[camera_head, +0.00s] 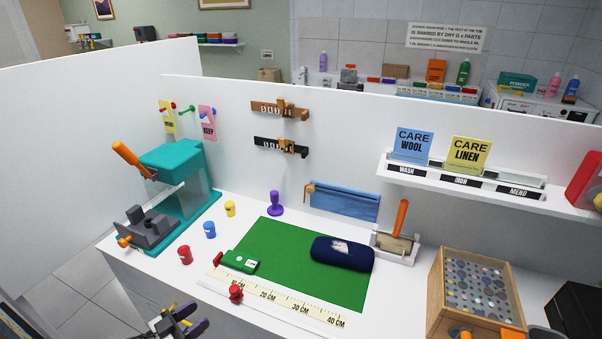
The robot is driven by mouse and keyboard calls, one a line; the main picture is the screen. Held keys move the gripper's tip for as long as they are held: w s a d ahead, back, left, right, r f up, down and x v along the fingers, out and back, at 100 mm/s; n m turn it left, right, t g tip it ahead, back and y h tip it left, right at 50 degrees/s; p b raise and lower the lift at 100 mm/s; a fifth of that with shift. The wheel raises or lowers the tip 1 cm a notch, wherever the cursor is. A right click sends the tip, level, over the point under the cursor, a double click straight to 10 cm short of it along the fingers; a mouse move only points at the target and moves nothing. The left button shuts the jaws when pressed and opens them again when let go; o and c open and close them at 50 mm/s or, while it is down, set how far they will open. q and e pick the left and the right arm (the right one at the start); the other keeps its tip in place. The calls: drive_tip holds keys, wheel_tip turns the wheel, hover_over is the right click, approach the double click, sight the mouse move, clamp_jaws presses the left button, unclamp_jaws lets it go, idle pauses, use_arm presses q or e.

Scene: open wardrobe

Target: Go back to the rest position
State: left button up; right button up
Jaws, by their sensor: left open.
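My left gripper (192,319) shows at the bottom edge, left of the middle, in front of the white worktop. Its jaws are open, and I see nothing between them. It is apart from the ruler (290,308) and the red-knobbed piece (236,294) on the worktop. Most of my left arm is below the picture. My right gripper does not show.
The teal press (177,165) stands at the left of the worktop. Small red, blue and yellow cups lie near the green mat (262,291). A dark blue rolled cloth (342,253) lies on the mat. A wooden box (437,290) of buttons stands right. White partitions enclose the back.

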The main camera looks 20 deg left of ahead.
use_arm(q)
drive_tip(key=s+a+f+m+g+y, duration=0.2)
drive_tip(key=s+a+f+g+y, duration=0.1)
drive_tip(key=f+g+y, duration=0.5)
drive_tip(key=s+d+n+g, duration=0.2)
drive_tip(key=s+d+n, duration=0.1)
drive_tip(key=s+d, duration=0.85)
drive_tip(key=s+d+n+g, duration=0.25)
drive_tip(key=s+d, duration=0.55)
drive_tip(key=s, duration=0.6)
wheel_tip(320, 180, up, 36)
drive_tip(key=w+p, duration=0.1)
drive_tip(key=p, duration=3.6)
drive_tip(key=shift+a+r, duration=0.15)
drive_tip(key=shift+a, duration=0.15)
